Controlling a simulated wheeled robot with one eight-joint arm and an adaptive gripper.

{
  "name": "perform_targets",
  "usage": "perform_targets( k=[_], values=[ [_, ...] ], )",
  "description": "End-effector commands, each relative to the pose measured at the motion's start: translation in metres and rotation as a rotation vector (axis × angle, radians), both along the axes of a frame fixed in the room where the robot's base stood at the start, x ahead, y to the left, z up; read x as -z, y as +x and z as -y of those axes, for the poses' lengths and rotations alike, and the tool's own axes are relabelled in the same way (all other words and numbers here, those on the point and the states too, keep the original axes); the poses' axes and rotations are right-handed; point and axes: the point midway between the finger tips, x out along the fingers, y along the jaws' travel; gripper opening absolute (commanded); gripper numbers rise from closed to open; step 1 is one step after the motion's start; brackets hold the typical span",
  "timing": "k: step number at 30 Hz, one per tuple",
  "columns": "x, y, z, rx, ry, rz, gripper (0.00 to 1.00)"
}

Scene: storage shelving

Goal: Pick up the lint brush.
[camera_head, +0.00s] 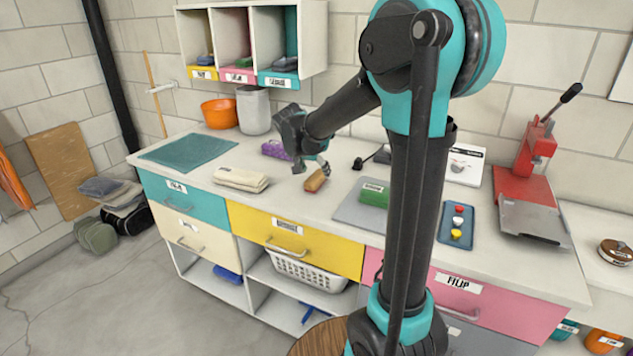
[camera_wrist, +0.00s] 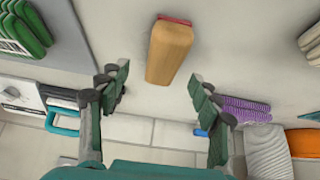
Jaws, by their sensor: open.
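What looks like the lint brush is a tan, wooden-looking block with a red edge (camera_head: 315,181). It lies on the white counter, left of the grey mat. In the wrist view the lint brush (camera_wrist: 170,54) is at top centre, just beyond the fingertips. My gripper (camera_head: 313,165) hangs above and just behind it in the head view. In the wrist view my gripper (camera_wrist: 158,82) has its two green-tipped fingers spread, with nothing held between them. The brush's near end lies roughly between the fingers' lines; contact is not visible.
A green block (camera_head: 374,194) rests on the grey mat (camera_head: 352,214) to the right. Folded cream cloths (camera_head: 241,179) lie to the left, and a purple item (camera_head: 273,149) lies behind. A cubby shelf (camera_head: 308,40) hangs above the counter. Bare counter surrounds the brush.

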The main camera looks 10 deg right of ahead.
Motion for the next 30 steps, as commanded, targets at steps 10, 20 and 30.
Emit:
perform_targets(
  k=[10,20,30],
  values=[
    [0.037,0.020,0.009,0.001,0.000,0.000,0.64],
    [0.041,0.022,0.011,0.000,0.000,0.000,0.63],
    [0.041,0.022,0.011,0.000,0.000,0.000,0.20]
  ],
)
